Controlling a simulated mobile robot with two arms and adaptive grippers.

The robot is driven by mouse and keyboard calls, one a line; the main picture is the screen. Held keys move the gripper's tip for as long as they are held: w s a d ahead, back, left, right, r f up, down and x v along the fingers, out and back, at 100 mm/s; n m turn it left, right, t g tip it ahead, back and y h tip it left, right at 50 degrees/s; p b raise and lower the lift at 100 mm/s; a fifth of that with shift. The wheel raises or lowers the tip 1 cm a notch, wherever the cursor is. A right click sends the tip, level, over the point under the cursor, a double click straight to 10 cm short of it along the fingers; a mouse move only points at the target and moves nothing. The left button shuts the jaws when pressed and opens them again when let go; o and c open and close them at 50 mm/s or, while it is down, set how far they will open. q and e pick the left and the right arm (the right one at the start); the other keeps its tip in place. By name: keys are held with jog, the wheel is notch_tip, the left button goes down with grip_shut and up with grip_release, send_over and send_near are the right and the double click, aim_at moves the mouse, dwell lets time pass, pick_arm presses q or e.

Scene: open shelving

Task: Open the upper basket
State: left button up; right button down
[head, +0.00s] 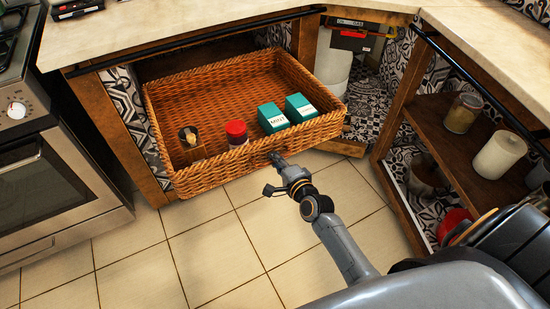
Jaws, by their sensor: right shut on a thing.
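The upper basket (222,173) is a brown woven wicker drawer under the counter at the left, and it stands pulled well out over the floor. It holds two teal boxes, a jar with a red lid and a small dark-topped bottle. My right gripper (278,161) is shut on the basket's front rim, right of its middle; the fingertips are partly hidden against the wicker. My left gripper is not in view.
An oven (50,170) stands at the left, close to the basket. Open shelves (455,145) with jars and a white canister (498,155) are at the right. The light tiled floor (215,245) in front of the basket is clear.

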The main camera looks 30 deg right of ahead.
jog(key=c, duration=1.7)
grip_release()
jog(key=v, duration=1.2)
jog(key=shift+a, duration=0.15)
